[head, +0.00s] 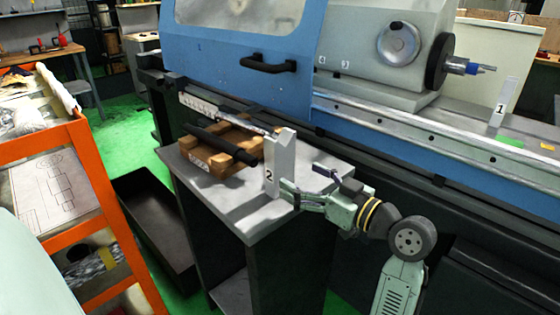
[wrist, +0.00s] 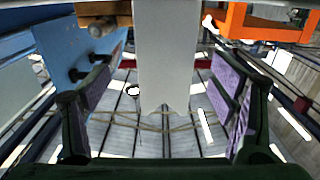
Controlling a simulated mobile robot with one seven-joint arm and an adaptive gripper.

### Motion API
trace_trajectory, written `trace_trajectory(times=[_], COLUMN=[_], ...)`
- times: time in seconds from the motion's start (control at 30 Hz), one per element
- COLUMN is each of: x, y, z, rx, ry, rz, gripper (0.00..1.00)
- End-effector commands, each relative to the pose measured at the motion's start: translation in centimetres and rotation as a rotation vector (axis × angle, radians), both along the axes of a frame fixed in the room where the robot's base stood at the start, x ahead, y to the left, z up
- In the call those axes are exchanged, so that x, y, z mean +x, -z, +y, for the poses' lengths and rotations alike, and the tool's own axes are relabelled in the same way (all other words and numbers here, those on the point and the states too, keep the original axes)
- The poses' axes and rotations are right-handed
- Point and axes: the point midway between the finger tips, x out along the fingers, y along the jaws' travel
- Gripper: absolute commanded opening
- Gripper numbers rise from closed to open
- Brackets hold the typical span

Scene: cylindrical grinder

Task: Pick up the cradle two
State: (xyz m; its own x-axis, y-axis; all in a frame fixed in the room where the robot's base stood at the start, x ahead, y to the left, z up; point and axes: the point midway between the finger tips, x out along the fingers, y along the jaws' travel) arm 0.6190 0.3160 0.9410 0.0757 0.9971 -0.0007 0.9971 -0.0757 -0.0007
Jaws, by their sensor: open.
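Cradle two (head: 284,160) is a light grey upright plate marked with a 2, standing at the right edge of a small grey table. It has a V-notched end, which shows in the wrist view (wrist: 177,60). My gripper (head: 304,186) is beside it, on its right, with fingers spread. In the wrist view my gripper (wrist: 163,90) has a purple-padded finger on each side of the plate, with visible gaps between pads and plate. The contact, if any, cannot be made out in the head view.
The grey table (head: 260,213) also holds a wooden rack (head: 213,166) with a dark bar (head: 223,146). A similar plate marked 1 (head: 504,100) stands on the blue grinder (head: 250,40). An orange cart (head: 95,165) and a black bin (head: 155,220) are at left.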

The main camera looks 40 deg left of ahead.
Motion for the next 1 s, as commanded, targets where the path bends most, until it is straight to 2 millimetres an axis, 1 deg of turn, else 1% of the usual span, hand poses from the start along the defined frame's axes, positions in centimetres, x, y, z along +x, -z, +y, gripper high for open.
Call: trace_trajectory(times=[0.03, 0.17, 0.27, 0.4, 0.53, 0.63, 0.83, 1.0], x=[0.0, 0.1, -0.1, -0.4, -0.2, -0.2, -0.1, -0.2], y=[-0.1, -0.1, -0.2, -0.2, 0.0, 0.2, 0.2, 0.2], z=[0.7, 1.6, 2.6, 4.8, 6.3, 6.7, 6.7, 6.7], rx=[-0.001, 0.0, -0.001, -0.001, 0.0, 0.0, 0.0, 0.001], ry=[-0.002, 0.001, -0.001, -0.001, 0.0, 0.002, 0.003, 0.003], rz=[0.001, 0.0, 0.001, 0.002, 0.001, -0.001, -0.001, -0.001], gripper=[0.78, 0.78, 0.78, 0.78, 0.78, 0.78, 0.78, 0.67])
